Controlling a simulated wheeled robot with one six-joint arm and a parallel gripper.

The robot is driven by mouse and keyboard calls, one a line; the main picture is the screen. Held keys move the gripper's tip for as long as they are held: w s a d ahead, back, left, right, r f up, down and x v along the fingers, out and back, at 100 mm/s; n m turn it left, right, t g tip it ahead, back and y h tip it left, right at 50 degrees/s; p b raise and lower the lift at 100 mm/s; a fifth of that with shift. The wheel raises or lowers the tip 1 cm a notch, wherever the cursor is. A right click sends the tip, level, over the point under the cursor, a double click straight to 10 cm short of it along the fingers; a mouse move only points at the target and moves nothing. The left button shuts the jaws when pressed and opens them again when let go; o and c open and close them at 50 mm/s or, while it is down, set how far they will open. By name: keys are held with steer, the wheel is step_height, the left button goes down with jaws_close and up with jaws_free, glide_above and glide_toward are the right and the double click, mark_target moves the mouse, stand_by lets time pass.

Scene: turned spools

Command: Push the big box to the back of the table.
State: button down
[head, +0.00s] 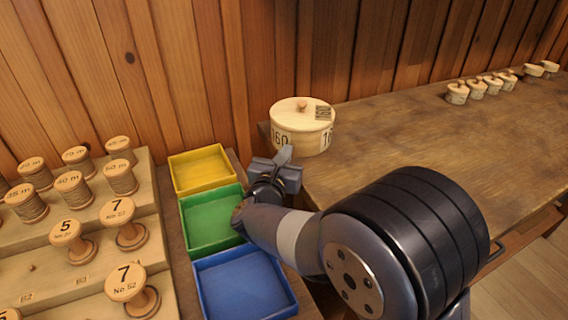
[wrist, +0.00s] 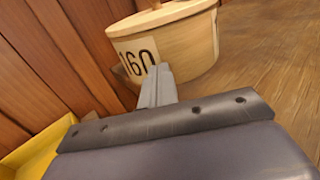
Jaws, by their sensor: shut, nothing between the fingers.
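The big box (head: 303,128) is a round pale wooden box with a knobbed lid, marked 160 on its side and lid. It stands upright near the left end of the wooden table (head: 420,140), close to the plank wall. My gripper (head: 285,155) is shut and empty, just in front of the box's left side. In the wrist view the shut fingers (wrist: 158,86) point at the box (wrist: 175,50), beside its 160 label. They overlap its lower side there, and I cannot tell whether they touch it.
Yellow (head: 202,170), green (head: 212,220) and blue (head: 245,283) trays lie left of my arm. A stepped rack (head: 75,265) with several spools stands at far left. Several small round boxes (head: 478,88) stand at the back right. The table's middle is clear.

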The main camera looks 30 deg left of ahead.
stand_by(0.3)
steer(key=shift+w+a+f+b, duration=0.1)
steer(key=shift+w+f+b, duration=0.1)
steer(key=shift+w+b, duration=0.7)
steer(key=shift+w+a+b, duration=0.1)
steer(key=shift+w+b, duration=0.25)
steer(key=shift+b, duration=0.3)
steer(key=shift+r, duration=0.2)
steer(key=shift+f, duration=0.1)
